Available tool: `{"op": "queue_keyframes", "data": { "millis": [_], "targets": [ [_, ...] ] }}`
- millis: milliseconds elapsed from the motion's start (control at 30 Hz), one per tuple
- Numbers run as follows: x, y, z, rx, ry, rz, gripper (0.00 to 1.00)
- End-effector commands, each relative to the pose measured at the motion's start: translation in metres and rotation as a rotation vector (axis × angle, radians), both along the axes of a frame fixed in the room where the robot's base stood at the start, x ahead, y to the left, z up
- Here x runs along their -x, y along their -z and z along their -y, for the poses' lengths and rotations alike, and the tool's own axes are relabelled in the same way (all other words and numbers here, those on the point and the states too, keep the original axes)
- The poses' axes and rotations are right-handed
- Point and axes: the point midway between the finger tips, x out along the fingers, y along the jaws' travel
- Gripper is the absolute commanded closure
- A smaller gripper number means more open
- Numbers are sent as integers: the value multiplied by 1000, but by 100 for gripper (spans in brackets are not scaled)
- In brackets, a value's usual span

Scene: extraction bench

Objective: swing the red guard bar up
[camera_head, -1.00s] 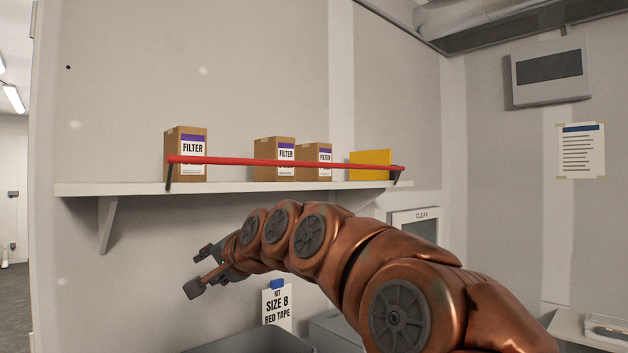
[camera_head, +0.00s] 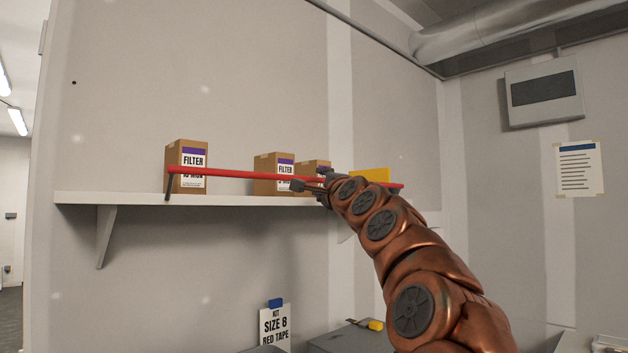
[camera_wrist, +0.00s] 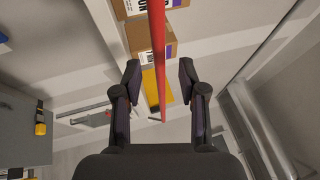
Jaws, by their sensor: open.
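The red guard bar (camera_head: 235,174) runs along the front of the wall shelf (camera_head: 140,198), in front of the boxes, on a dark arm at its left end. My gripper (camera_head: 311,181) is at the right half of the bar and hides a short part of it. In the wrist view the bar (camera_wrist: 158,45) passes between the two spread fingers of my gripper (camera_wrist: 160,78), a gap showing on each side. My gripper is open and empty. I cannot tell how deep the bar sits between the fingers.
Filter boxes (camera_head: 187,155) and a yellow box (camera_head: 376,174) stand on the shelf behind the bar. Below it are a kit sign (camera_head: 274,325) and a grey case (camera_head: 345,338) with a yellow-handled tool (camera_head: 375,325). The wall above the shelf is clear.

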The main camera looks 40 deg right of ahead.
Motion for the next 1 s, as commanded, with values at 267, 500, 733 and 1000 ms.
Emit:
{"op": "queue_keyframes", "data": {
  "millis": [267,500,733,1000],
  "targets": [
    [-25,-7,11,0,0,-1,59],
    [-43,-11,19,0,0,-3,59],
    [-51,-13,22,0,-2,-3,59],
    [-51,-13,22,1,-2,-2,60]
  ]
}}
